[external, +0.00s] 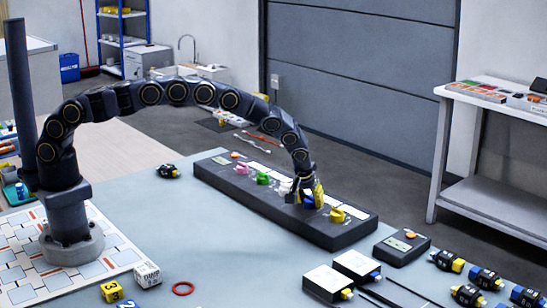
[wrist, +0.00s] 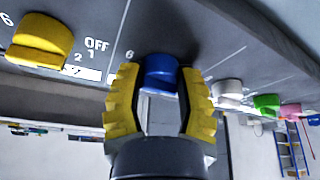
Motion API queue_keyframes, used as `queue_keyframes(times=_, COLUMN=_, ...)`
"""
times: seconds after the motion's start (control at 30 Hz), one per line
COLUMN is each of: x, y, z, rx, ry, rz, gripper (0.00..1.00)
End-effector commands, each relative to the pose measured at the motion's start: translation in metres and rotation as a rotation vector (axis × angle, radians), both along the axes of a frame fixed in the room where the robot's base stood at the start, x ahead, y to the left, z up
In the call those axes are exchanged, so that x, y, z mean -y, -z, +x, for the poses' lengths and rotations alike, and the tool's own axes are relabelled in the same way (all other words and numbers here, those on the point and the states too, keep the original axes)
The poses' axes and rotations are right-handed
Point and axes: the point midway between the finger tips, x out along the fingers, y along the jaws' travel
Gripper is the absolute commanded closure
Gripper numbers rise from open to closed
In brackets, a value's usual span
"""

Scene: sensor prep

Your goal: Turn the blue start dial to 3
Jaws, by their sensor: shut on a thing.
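The blue start dial (wrist: 160,73) is on a dark panel (external: 352,234), which lies on the table. My gripper (wrist: 159,78) has its yellow ridged fingers on either side of the dial and is shut on it. In the external view my gripper (external: 308,196) comes down onto the panel and covers much of the blue dial (external: 308,202). A "6" shows beside the blue dial in the wrist view. Most of its other marks are hidden, and I cannot read which number it points to.
A yellow dial (external: 338,215) is on one side of the blue dial; white (wrist: 228,92), green (external: 262,178) and pink (external: 242,169) dials are on the other. A dark device (external: 401,247) and white boxes (external: 328,282) stand in front. The table's middle is clear.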

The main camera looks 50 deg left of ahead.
Motion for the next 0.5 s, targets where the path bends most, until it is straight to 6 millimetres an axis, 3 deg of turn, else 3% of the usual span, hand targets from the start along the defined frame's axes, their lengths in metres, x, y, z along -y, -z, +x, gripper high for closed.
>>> queue_keyframes(times=0.5, x=-0.0037, y=0.0000, z=0.0002, rx=-0.001, ry=0.368, rz=0.000, gripper=0.97)
